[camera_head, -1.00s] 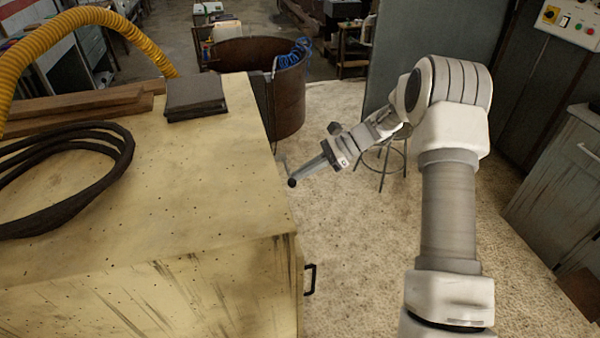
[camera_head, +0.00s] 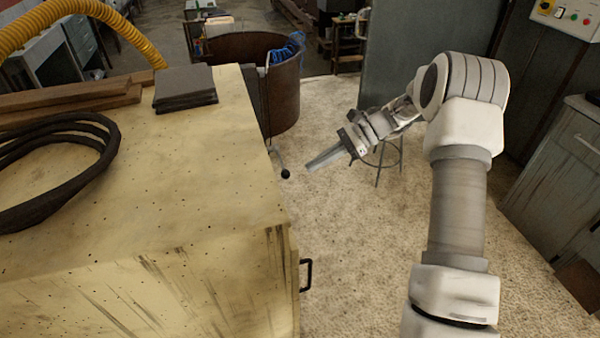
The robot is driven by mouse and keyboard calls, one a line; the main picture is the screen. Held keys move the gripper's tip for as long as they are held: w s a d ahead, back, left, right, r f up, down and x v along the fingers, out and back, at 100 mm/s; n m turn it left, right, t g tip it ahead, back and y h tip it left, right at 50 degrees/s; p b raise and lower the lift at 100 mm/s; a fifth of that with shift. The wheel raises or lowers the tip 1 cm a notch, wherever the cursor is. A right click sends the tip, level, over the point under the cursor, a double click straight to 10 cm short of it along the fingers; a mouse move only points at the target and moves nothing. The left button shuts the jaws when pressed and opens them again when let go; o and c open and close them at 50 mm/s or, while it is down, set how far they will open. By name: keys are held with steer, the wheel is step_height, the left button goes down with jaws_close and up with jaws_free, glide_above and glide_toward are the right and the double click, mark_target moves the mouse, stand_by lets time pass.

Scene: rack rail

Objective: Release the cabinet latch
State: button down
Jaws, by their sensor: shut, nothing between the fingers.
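The wooden cabinet (camera_head: 190,190) fills the left of the head view. On its right side, a thin metal latch lever (camera_head: 278,160) sticks out past the top edge and ends in a black knob (camera_head: 285,173). A black pull handle (camera_head: 305,275) is on the same side, nearer to me. My gripper (camera_head: 310,165) is shut and empty. Its fingertips point left toward the knob, with a small gap in the picture. The lever's mount is hidden behind the cabinet's top edge.
A black coiled hose (camera_head: 95,155), wooden planks (camera_head: 70,100) and dark plates (camera_head: 185,88) lie on the cabinet top. A rusty round bin (camera_head: 285,95) stands behind it. A stool (camera_head: 390,160) is behind my gripper.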

steer(key=shift+v, duration=2.05)
steer(key=shift+w, duration=0.1)
